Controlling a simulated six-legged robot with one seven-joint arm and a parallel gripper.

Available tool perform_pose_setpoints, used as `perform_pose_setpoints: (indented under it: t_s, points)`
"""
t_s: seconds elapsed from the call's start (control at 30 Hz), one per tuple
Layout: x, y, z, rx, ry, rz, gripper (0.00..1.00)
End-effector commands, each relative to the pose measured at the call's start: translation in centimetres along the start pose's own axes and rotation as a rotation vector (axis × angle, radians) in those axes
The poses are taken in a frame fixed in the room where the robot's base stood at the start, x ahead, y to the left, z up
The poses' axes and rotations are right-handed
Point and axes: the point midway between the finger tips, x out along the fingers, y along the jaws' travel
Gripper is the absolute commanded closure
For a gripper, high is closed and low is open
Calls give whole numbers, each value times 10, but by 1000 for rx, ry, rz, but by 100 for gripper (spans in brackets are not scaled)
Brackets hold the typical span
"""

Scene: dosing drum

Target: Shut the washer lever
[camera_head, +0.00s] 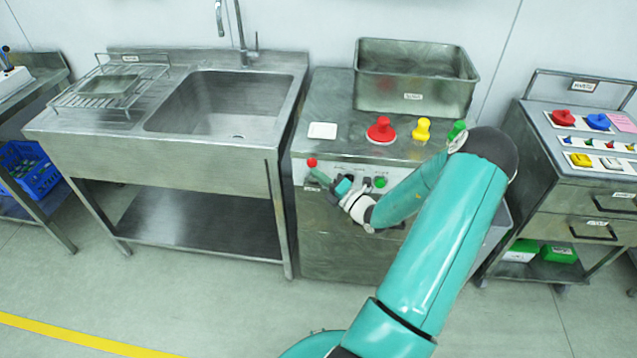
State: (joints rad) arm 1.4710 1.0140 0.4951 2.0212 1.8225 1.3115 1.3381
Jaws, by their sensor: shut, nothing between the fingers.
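The washer is the steel cabinet (340,245) in the middle, with a control panel on its upper front. A small red knob (312,162) shows at the panel's left end; it may be the lever's tip, but its shaft is not clear. My gripper (326,181) is at the left part of the panel, just below and right of the red knob. Its fingers are shut and hold nothing. I cannot tell whether they touch the lever. My gripper and wrist cover part of the panel. A green button (380,182) shows right of my wrist.
On the cabinet top stand a steel bin (415,100), a red knob piece (381,130), a yellow one (422,130), a green one (457,130) and a white plate (322,130). A sink (230,132) adjoins left; a drawer cart (585,200) stands right. Floor in front is clear.

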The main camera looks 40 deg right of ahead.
Motion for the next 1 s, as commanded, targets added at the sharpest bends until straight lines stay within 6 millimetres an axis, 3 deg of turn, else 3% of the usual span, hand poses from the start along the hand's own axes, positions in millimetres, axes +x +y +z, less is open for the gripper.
perform_pose_setpoints:
  t_s: [1.0]
  points:
    - [10,4,14,45,-3,-31,100]
